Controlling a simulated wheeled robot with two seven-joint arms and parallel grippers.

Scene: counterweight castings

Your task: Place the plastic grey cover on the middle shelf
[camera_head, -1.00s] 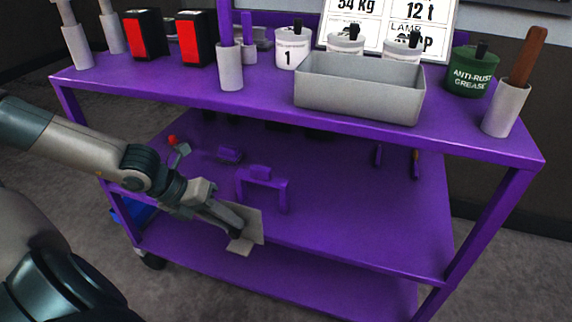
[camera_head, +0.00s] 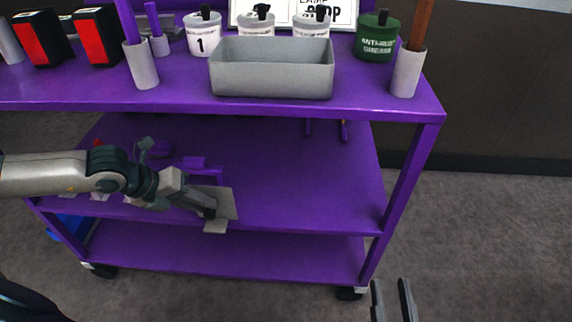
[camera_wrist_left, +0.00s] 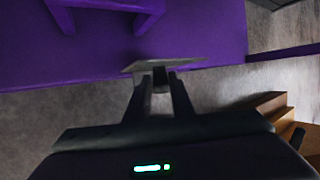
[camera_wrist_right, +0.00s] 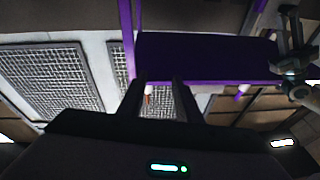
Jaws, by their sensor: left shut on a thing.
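The grey cover (camera_head: 228,204) is a thin, bent plate. My left gripper (camera_head: 210,208) is shut on it at the front of the purple cart's middle shelf (camera_head: 300,185). In the left wrist view the cover (camera_wrist_left: 190,66) sits between the fingertips and overlaps the shelf's front edge. I cannot tell whether it touches the shelf. My right gripper (camera_head: 392,298) is low in front of the cart's right side, its fingers apart and empty. The right wrist view also shows it (camera_wrist_right: 160,85) open.
A purple bracket (camera_head: 205,170) stands on the middle shelf behind the cover. Small tools hang at the back. The top shelf holds a grey bin (camera_head: 272,68), a green grease pot (camera_head: 376,40) and several white pots. The middle shelf's right half is clear.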

